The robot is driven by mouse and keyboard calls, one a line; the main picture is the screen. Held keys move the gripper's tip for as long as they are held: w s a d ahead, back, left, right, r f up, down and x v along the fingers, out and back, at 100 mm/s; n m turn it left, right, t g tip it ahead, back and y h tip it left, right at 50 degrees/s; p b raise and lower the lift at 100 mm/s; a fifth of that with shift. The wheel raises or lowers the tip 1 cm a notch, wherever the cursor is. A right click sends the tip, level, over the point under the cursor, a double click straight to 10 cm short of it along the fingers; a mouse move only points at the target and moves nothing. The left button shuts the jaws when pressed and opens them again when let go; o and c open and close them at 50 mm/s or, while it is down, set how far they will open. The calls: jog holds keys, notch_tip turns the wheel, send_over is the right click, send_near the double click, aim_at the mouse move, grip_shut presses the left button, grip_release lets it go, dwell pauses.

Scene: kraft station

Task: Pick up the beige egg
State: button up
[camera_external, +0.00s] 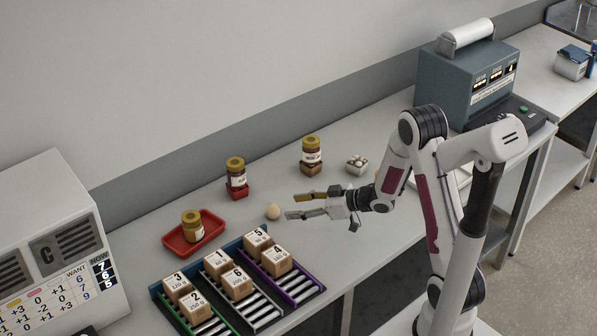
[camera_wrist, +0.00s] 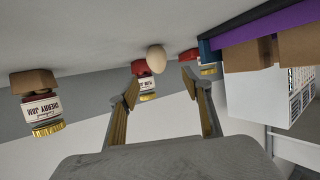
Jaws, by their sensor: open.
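The beige egg (camera_external: 273,212) lies on the grey table, apart from the jars and boxes. In the wrist view the egg (camera_wrist: 156,57) shows just beyond my fingertips, about midway between them. My gripper (camera_external: 298,205) is open and low over the table, its fingers pointing left at the egg with a small space before it. In the wrist view my gripper (camera_wrist: 158,88) has its two fingers spread with nothing between them. I cannot tell the exact height of the fingers against the egg.
A jar on a red block (camera_external: 236,177) stands behind the egg, another on a brown block (camera_external: 311,155) farther right. A red tray (camera_external: 193,235) with a jar is at left. Numbered boxes sit on a roller rack (camera_external: 245,283) in front.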

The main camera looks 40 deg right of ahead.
aim_at(278, 209)
jog(key=shift+x, duration=1.25)
jog(key=shift+w+f, duration=0.1)
jog(key=shift+d+f+x, duration=0.1)
jog(key=shift+x, duration=1.15)
jog(key=shift+d+f+x, duration=0.1)
jog(key=shift+f+x, duration=0.05)
jog(key=shift+x, duration=1.15)
jog(key=c, duration=0.9)
